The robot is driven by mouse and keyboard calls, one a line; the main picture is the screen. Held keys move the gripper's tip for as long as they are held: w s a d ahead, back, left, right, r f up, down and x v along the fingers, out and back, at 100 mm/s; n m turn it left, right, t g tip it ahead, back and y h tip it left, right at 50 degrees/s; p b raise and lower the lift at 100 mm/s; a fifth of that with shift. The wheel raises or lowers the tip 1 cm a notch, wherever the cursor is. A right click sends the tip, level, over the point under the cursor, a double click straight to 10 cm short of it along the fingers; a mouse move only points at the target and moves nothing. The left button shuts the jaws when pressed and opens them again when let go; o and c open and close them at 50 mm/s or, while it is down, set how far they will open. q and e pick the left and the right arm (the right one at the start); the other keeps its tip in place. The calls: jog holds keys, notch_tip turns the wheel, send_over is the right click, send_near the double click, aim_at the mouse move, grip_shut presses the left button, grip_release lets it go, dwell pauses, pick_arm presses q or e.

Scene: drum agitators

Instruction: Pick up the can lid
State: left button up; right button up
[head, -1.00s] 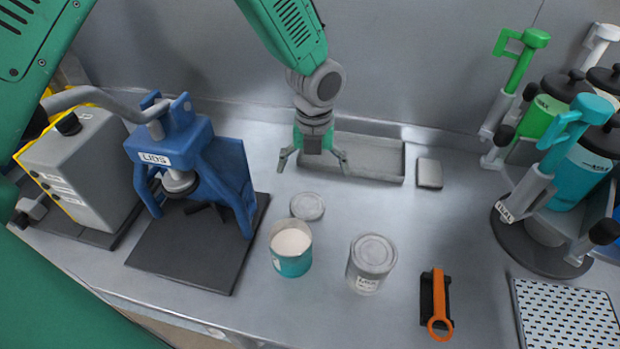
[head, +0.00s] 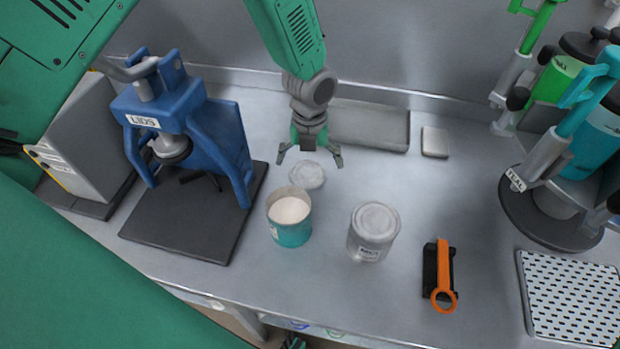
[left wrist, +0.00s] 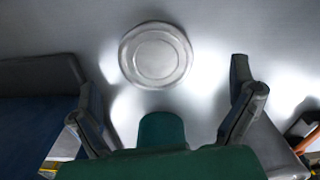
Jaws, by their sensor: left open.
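The can lid (head: 307,174) is a round grey metal disc lying flat on the metal bench, just behind the open teal can (head: 291,222). The lid also shows in the left wrist view (left wrist: 155,55), whole and unobstructed, near the top centre. My left gripper (head: 310,158) is open and empty, its fingers spread on either side of the lid's far edge in the head view. In the left wrist view its fingers (left wrist: 162,82) stand apart, with the lid beyond and between them, not touching. My right gripper cannot be made out.
A closed grey can (head: 373,231) stands right of the teal can. A blue press labelled LIDS (head: 182,120) on a dark base is at left. A grey tray (head: 370,125) and small block (head: 434,142) lie behind. An orange-handled tool (head: 442,275) lies at right.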

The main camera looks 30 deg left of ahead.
aim_at(309, 174)
pick_arm(q)
notch_tip(309, 174, down, 3)
jog(key=shift+s+a+b, duration=0.1)
jog(key=shift+s+b, duration=0.05)
jog(key=shift+b, duration=0.75)
jog(key=shift+a+f, duration=0.1)
jog(key=shift+f, duration=0.25)
jog(key=shift+a+f, duration=0.1)
jog(key=shift+a, duration=0.1)
jog(key=shift+c, duration=0.5)
jog(key=shift+d, duration=0.1)
jog(key=c, duration=0.6)
jog(key=shift+d, duration=0.1)
jog(key=c, duration=0.3)
jog(key=shift+d, duration=0.15)
